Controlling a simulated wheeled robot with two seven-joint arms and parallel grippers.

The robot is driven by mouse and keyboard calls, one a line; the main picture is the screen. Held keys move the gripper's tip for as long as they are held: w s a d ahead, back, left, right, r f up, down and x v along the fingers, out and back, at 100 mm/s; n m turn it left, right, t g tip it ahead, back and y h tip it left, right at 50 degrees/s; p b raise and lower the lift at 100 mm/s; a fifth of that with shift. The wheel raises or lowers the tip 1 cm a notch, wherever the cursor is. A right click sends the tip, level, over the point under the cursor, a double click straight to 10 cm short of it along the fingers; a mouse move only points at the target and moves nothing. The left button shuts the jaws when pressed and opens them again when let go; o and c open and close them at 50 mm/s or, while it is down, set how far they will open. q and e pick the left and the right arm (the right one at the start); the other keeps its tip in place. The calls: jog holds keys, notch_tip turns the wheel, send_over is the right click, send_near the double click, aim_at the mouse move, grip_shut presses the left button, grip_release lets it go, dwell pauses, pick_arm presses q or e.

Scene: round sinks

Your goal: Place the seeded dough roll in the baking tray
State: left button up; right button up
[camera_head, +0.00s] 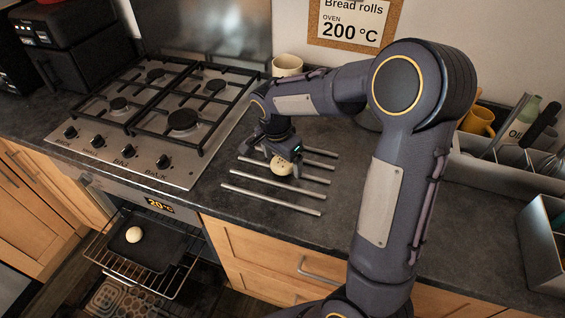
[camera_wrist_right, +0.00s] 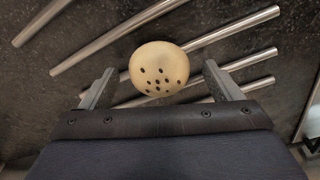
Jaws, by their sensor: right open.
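The seeded dough roll (camera_head: 281,167), pale and round with dark seeds, sits on the metal bars on the counter. In the right wrist view the seeded dough roll (camera_wrist_right: 158,70) shows between and slightly beyond the fingertips. My right gripper (camera_head: 279,157) is open, low over the roll; in its wrist view the right gripper (camera_wrist_right: 160,82) has a finger on each side, with gaps to the roll. The dark baking tray (camera_head: 165,246) lies on the pulled-out oven rack at lower left. A plain pale roll (camera_head: 134,234) sits in it. My left gripper is out of view.
Several metal bars (camera_head: 270,192) lie parallel on the dark counter. The gas hob (camera_head: 150,125) is to their left, a cream cup (camera_head: 287,65) behind. A yellow mug (camera_head: 478,121) and a grey utensil holder (camera_head: 487,158) stand at right. The oven rack (camera_head: 108,262) juts out below.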

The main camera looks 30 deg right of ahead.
jog(key=c, duration=1.2)
jog(key=shift+o, duration=0.2)
jog(key=shift+r, duration=0.1)
